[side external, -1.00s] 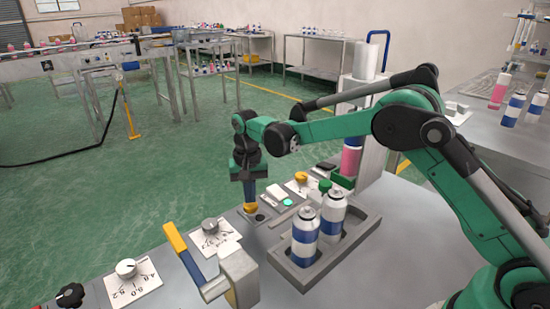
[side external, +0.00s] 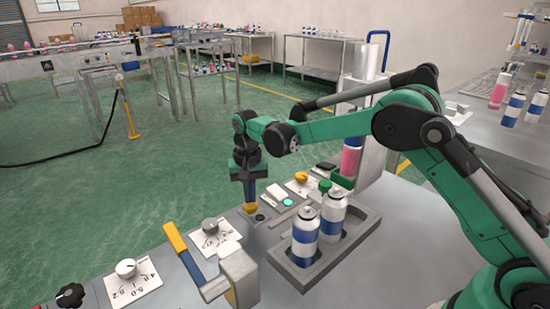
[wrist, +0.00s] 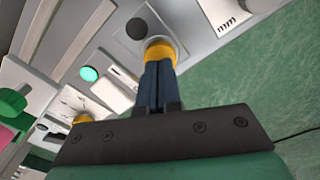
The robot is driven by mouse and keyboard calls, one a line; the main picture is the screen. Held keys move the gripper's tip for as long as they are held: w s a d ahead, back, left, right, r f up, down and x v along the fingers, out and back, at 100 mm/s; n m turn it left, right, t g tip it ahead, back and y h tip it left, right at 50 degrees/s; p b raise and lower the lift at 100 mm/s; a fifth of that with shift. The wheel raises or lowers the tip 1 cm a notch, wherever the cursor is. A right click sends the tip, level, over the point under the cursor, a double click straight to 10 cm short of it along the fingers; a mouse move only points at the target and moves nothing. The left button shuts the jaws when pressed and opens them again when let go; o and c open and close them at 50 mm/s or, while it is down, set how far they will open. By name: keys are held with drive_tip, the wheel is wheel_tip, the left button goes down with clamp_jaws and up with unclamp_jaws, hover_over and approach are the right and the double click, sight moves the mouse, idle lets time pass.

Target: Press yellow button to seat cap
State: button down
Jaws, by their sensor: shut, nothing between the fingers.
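My gripper (side external: 250,202) is shut and empty, pointing down at the console. Its fingertips are at the top of a yellow button (side external: 250,208), and they look in contact with it. In the wrist view the closed fingers (wrist: 158,70) cover the middle of the yellow button (wrist: 161,46), whose rim shows around them. How far the button is pushed down is hidden. A second yellow button (side external: 301,177) sits farther back on the console, and it also shows in the wrist view (wrist: 83,119). A pink can (side external: 350,161) stands in the machine at the back.
Two blue-and-white cans (side external: 305,237) stand in a grey tray (side external: 345,257) right of the gripper. A yellow-handled lever (side external: 184,252), dials (side external: 126,268), a lit green button (side external: 287,202) and a green knob (side external: 324,186) are on the console.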

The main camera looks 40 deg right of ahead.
drive_tip(key=shift+f, duration=0.65)
idle(0.4)
wheel_tip(320, 180, up, 11)
idle(1.4)
drive_tip(key=shift+f, duration=0.2)
wheel_tip(320, 180, down, 9)
drive_tip(key=shift+r, duration=0.2)
idle(0.4)
drive_tip(key=shift+f, duration=0.85)
idle(0.7)
idle(1.5)
